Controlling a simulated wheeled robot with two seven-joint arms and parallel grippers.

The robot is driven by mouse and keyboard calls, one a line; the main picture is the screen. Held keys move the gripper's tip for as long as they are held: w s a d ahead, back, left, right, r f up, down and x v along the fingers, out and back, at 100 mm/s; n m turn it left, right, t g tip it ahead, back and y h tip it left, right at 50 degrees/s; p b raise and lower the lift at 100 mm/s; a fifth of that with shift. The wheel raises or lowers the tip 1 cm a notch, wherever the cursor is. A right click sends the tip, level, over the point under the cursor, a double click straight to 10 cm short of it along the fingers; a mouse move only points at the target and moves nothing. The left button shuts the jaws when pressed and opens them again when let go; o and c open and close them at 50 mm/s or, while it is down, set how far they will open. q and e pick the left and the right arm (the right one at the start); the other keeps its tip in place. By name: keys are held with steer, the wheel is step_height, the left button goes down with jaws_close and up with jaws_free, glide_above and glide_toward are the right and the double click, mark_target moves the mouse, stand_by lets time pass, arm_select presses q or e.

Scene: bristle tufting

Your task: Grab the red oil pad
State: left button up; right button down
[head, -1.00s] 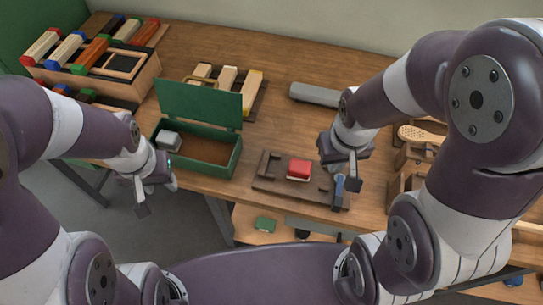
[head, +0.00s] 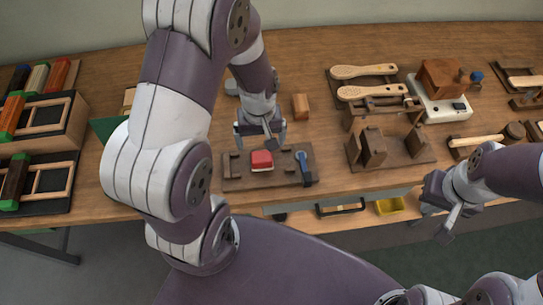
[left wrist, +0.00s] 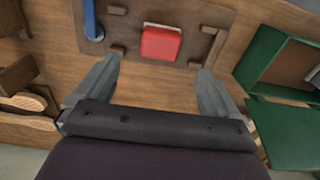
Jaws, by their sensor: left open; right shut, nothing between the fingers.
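The red oil pad (head: 262,160) sits on a dark wooden board (head: 236,181) on the workbench, and it also shows in the left wrist view (left wrist: 161,43). My left gripper (head: 262,138) is open just behind the pad in the head view. In the left wrist view its two fingers (left wrist: 158,80) are spread wide, with the pad ahead of them between their lines and nothing held. My right gripper (head: 448,222) is shut and empty, off to the right near the bench's front edge.
A blue-handled tool (head: 304,166) lies on the same board, right of the pad. Wooden brushes (head: 364,71), a wooden block fixture (head: 375,148) and a white device (head: 440,104) stand to the right. The green box (left wrist: 275,62) is beside the board.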

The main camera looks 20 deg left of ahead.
mark_target(262, 157)
arm_select(q)
steer(key=f, duration=0.8)
steer(key=shift+s+d+f, duration=0.1)
steer(key=shift+s+f, duration=0.1)
steer(key=shift+f, duration=0.6)
steer(key=c, duration=1.1)
